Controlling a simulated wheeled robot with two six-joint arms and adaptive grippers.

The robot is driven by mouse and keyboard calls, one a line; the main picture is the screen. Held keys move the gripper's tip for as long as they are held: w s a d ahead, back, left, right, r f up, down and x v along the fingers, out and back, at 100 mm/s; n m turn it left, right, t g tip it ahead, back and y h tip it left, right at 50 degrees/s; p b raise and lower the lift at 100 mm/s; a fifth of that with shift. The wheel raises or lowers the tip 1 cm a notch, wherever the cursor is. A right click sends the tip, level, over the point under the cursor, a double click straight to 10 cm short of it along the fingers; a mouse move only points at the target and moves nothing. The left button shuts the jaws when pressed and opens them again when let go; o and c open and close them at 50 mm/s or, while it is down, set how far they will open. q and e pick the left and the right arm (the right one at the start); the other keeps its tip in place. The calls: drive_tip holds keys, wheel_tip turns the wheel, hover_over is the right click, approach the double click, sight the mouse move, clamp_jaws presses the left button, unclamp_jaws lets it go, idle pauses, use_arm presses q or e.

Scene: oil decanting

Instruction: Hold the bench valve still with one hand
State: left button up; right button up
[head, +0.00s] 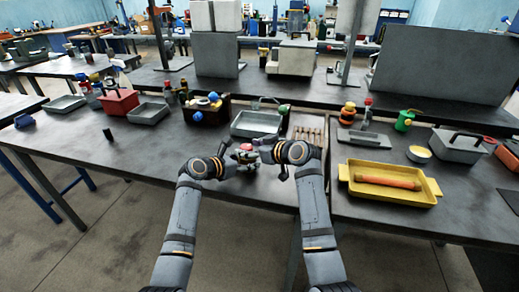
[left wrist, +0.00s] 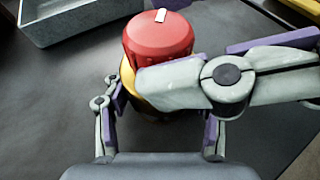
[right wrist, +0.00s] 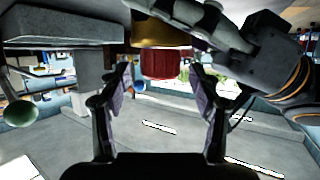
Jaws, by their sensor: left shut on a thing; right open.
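The bench valve (head: 246,148) stands near the front edge of the bench, with a red knob on top of a brass-yellow body. In the left wrist view its red knob (left wrist: 158,38) is large, and the brass body (left wrist: 127,75) sits between the fingers of my left gripper (left wrist: 160,115), which is shut on it. My right gripper (right wrist: 160,88) is open at the valve's right side. In the right wrist view the red knob (right wrist: 160,64) shows beyond and between its fingertips, with no clear contact. Its finger hides part of the valve in the left wrist view.
A grey tray (head: 256,133) lies just behind the valve. A yellow tray (head: 414,195) holding an orange cylinder (head: 388,182) is on the right. A red container (head: 119,102) and more grey trays stand at the left. The bench left of my left arm is largely clear.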

drive_tip(key=v, duration=1)
